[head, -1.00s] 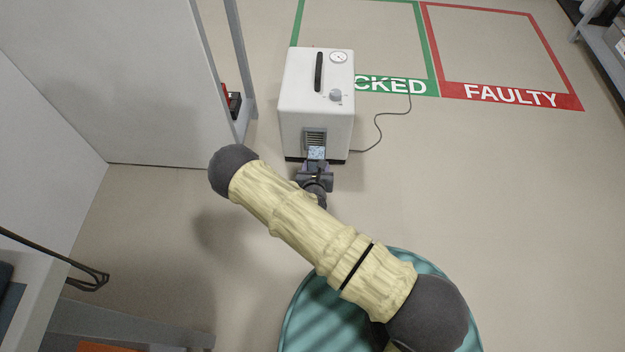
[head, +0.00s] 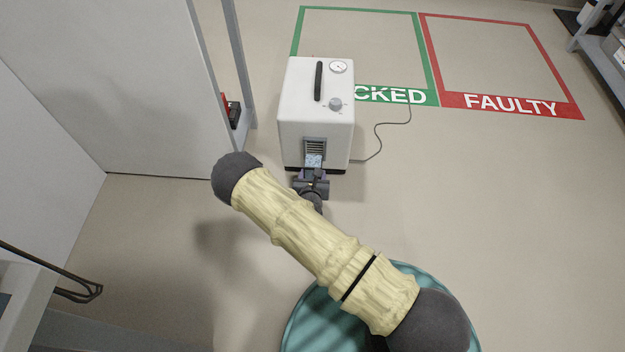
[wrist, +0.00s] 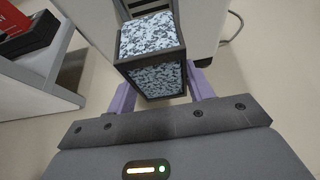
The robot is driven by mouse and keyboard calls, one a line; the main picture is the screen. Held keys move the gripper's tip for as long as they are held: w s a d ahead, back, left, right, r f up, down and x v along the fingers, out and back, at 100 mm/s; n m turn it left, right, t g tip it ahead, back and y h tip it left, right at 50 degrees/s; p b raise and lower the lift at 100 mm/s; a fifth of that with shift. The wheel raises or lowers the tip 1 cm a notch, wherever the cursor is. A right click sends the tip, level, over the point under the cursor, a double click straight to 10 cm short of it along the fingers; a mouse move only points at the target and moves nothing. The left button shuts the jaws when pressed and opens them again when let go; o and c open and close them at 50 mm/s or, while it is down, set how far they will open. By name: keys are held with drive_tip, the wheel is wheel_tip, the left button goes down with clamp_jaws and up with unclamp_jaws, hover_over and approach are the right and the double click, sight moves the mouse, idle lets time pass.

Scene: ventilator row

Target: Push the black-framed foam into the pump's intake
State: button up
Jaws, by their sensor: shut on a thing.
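The pump is a white box (head: 317,115) with a black handle, gauge and knob on top, standing on the floor in the head view. Its slatted intake (head: 315,146) is low on the near face. My gripper (head: 312,177) is right in front of it. In the wrist view my gripper (wrist: 160,92) has its purple fingers shut on the black-framed foam (wrist: 152,50), a speckled blue-grey block. The foam also shows in the head view (head: 313,161), at the lower part of the intake. In the wrist view its far end is close to the slats; I cannot tell whether they touch.
A grey cable (head: 378,140) runs from the pump's right side across the floor. Green (head: 434,70) and red (head: 512,105) marked floor areas lie behind. A grey frame post (head: 239,60) and a red-black box (head: 233,110) stand at left.

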drive_tip(key=shift+w+b, duration=0.6)
drive_tip(key=shift+w, duration=1.3)
drive_tip(key=shift+d, duration=0.15)
drive_tip(key=shift+w, duration=0.35)
drive_tip(key=shift+s+d, duration=0.1)
drive_tip(key=shift+d, duration=0.05)
drive_tip(key=shift+s+a, duration=0.3)
drive_tip(key=shift+w+d, duration=0.15)
drive_tip(key=shift+w, duration=1.15)
idle(1.3)
drive_tip(key=o, duration=1.2)
drive_tip(key=shift+c, duration=0.2)
